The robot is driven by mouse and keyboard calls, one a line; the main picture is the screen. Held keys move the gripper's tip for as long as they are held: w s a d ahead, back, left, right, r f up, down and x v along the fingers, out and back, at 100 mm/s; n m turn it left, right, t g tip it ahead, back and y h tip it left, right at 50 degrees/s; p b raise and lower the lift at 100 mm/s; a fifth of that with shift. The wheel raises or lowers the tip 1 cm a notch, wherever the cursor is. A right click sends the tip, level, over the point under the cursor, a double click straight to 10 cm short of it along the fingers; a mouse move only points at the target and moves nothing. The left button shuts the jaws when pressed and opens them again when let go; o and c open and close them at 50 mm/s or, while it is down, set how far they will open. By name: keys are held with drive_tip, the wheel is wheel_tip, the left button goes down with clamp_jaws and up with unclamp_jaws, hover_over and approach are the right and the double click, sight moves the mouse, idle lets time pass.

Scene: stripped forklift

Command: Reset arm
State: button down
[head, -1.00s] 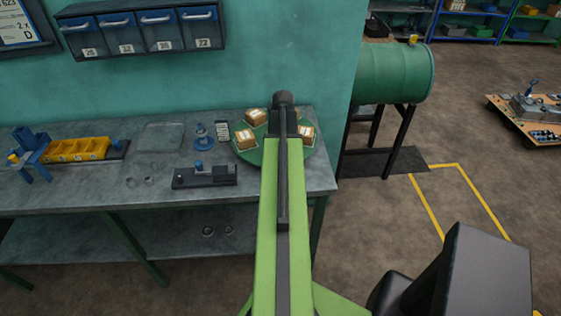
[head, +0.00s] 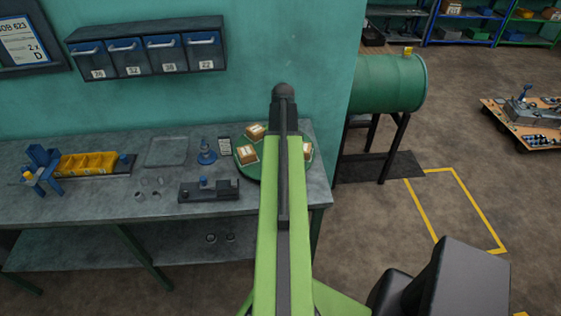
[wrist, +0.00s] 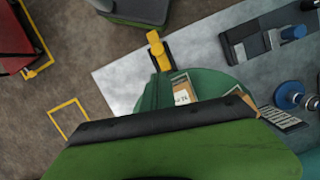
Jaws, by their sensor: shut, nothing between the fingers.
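My green arm (head: 268,215) reaches up the middle of the head view, with a dark bar along it and a dark rounded end above the bench's back edge. In the wrist view, a green part of mine with a black edge (wrist: 165,122) fills the bottom. Beyond it is the green round turntable (wrist: 150,95) with a small carton (wrist: 182,90) and part of another.
The grey bench (head: 95,205) holds a yellow bin row (head: 88,164), a black fixture (head: 208,190) and the turntable with cartons (head: 255,131). Wall drawers (head: 145,45) hang above.

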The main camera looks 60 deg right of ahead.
drive_tip(key=shift+w, duration=0.1)
idle(0.4)
drive_tip(key=w+a+f+n+h+b, duration=0.1)
drive_tip(key=w+a+f+n+b, duration=0.15)
drive_tip(key=w+a, duration=0.7)
drive_tip(key=w+a+f+n+b, duration=0.2)
drive_tip(key=w+a+n+b, duration=0.1)
drive_tip(key=w+a, duration=0.7)
drive_tip(key=w+a+f+n+b, duration=0.1)
drive_tip(key=a+n, duration=0.1)
drive_tip(key=a, duration=0.8)
drive_tip(key=w+a+f+n+h+b, duration=0.1)
drive_tip(key=a+f+n, duration=0.1)
drive_tip(key=a, duration=0.8)
drive_tip(key=w+a+f+n+t+b, duration=0.1)
drive_tip(key=a+n, duration=0.2)
drive_tip(key=a, duration=0.7)
drive_tip(key=shift+w+f+h, duration=0.3)
drive_tip(key=shift+f, duration=0.1)
drive_tip(key=shift+n, duration=0.25)
